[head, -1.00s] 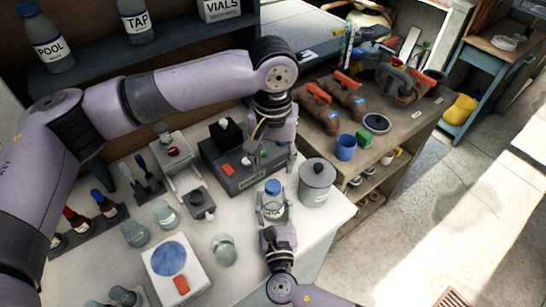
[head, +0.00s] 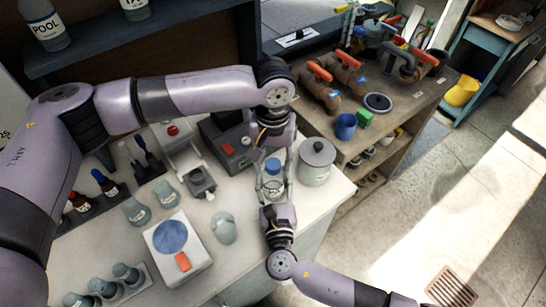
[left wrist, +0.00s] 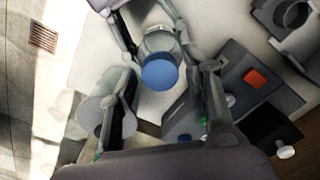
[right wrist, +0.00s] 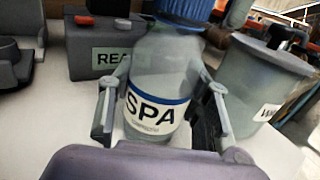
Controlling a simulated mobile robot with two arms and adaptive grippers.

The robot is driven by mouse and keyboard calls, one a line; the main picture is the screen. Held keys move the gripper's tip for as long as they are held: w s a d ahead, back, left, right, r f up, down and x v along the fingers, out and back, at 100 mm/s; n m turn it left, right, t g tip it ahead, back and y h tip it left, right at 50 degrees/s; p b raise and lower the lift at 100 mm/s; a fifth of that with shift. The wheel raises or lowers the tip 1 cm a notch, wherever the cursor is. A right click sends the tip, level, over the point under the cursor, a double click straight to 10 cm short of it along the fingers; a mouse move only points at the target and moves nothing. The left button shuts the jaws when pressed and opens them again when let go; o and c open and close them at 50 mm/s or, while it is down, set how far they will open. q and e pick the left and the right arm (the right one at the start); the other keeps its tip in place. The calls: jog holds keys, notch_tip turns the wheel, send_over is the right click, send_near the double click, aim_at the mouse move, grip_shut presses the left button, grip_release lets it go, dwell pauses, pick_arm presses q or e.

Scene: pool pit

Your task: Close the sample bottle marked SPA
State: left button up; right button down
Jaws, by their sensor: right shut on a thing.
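The sample bottle marked SPA (right wrist: 155,100) is clear glass with a blue-edged white label. It stands upright on the white bench top. Its blue cap (left wrist: 160,73) sits at the bottle mouth; I cannot tell whether it is screwed tight. The cap (head: 273,166) and bottle (head: 271,186) also show in the head view. My right gripper (right wrist: 165,100) is shut on the bottle's body from the near side. My left gripper (left wrist: 170,75) comes from above, its fingers open on both sides of the cap, with gaps visible between them and the cap.
A grey lidded pot (head: 316,165) stands close to the bottle's right. A dark box with a red button (head: 228,149) is just behind to the left. A white device with a blue disc (head: 180,255) and a glass vessel (head: 223,228) are at the left front.

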pick_arm(q)
grip_shut()
jog(key=m, duration=0.5)
jog(key=shift+m, duration=0.3)
jog(key=m, duration=1.6)
jog(key=shift+m, duration=0.4)
jog(key=shift+o, duration=1)
grip_release()
